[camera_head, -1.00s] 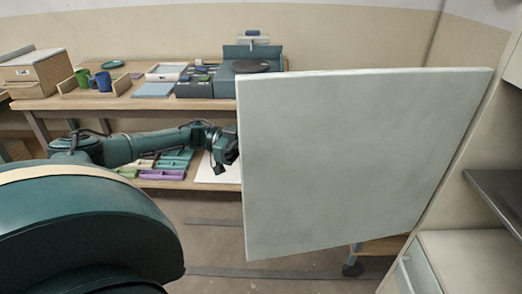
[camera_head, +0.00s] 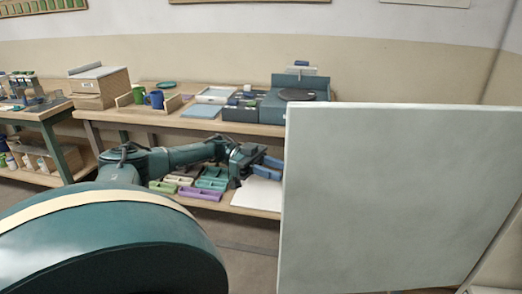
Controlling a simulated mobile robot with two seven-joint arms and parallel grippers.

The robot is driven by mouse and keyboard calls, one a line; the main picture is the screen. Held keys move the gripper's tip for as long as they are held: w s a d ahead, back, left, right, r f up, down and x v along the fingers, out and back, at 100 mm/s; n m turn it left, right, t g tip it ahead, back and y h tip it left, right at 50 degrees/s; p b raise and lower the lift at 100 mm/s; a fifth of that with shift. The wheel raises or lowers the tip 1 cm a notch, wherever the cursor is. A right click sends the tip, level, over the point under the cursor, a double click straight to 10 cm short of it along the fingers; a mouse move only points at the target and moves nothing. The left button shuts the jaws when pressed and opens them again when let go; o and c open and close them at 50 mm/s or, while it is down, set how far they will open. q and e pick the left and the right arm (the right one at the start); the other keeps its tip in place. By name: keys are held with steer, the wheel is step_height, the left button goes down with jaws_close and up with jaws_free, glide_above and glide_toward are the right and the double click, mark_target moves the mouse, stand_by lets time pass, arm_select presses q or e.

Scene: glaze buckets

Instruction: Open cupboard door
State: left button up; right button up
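The cupboard door (camera_head: 395,200) is a large pale grey-green panel standing swung open at the right. Its free left edge is upright and its lower part runs out of the picture. Only a sliver of what may be the cupboard shows at the lower right corner; its inside is out of view. My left gripper (camera_head: 268,167) is just left of the door's free edge, with two blue fingers apart and nothing seen between them. I cannot tell whether a fingertip touches the door edge. My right gripper is not in view.
A wooden workbench (camera_head: 190,118) behind holds a blue mug (camera_head: 155,98), a green mug (camera_head: 138,94) and a turntable (camera_head: 297,95). Its lower shelf carries coloured trays (camera_head: 202,194).

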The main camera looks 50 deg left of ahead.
arm_select(q)
steer(key=b+v, duration=0.1)
steer(key=v, duration=0.4)
steer(key=shift+a, duration=0.1)
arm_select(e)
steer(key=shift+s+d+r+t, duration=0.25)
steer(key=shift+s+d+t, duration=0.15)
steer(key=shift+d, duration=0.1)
